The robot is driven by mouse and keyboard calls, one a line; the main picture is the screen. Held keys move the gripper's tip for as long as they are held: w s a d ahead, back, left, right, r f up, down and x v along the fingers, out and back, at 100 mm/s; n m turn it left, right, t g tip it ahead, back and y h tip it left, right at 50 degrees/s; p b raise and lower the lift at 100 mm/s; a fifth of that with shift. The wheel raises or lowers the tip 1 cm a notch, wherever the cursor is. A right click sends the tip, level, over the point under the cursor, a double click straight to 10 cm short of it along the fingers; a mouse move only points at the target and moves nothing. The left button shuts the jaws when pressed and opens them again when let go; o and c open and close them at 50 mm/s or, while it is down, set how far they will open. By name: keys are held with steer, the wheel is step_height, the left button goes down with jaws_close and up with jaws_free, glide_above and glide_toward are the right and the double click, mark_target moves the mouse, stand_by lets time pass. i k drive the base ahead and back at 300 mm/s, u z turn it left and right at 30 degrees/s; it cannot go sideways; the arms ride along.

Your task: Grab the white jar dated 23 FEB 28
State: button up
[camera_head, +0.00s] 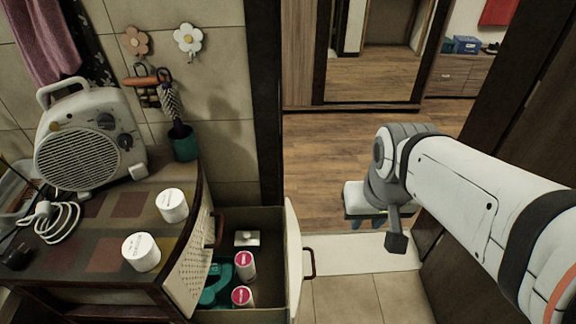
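Two white jars stand on top of the cabinet, one further back (173,206) and one nearer the front (141,252). Their lids carry small print that is too small to read, so I cannot tell which is dated 23 FEB 28. Two more white jars with pink-red tops, one behind (244,266) and one in front (242,297), are in the open drawer. My gripper (369,223) hangs over the floor, to the right of the cabinet and drawer, apart from every jar. Its bluish fingertips show only partly below the wrist; their opening is unclear.
The drawer (292,250) is pulled out, with a teal object (216,284) and a small whitish box (247,238) inside. A fan heater (88,140), coiled white cable (56,220) and dark green cup (183,143) are on the cabinet (105,290). A doorway stands behind.

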mark_target(139, 250)
steer(key=u, duration=1.7)
steer(key=k, duration=1.3)
steer(key=z, duration=0.6)
steer(key=i, duration=1)
steer(key=z, duration=0.05)
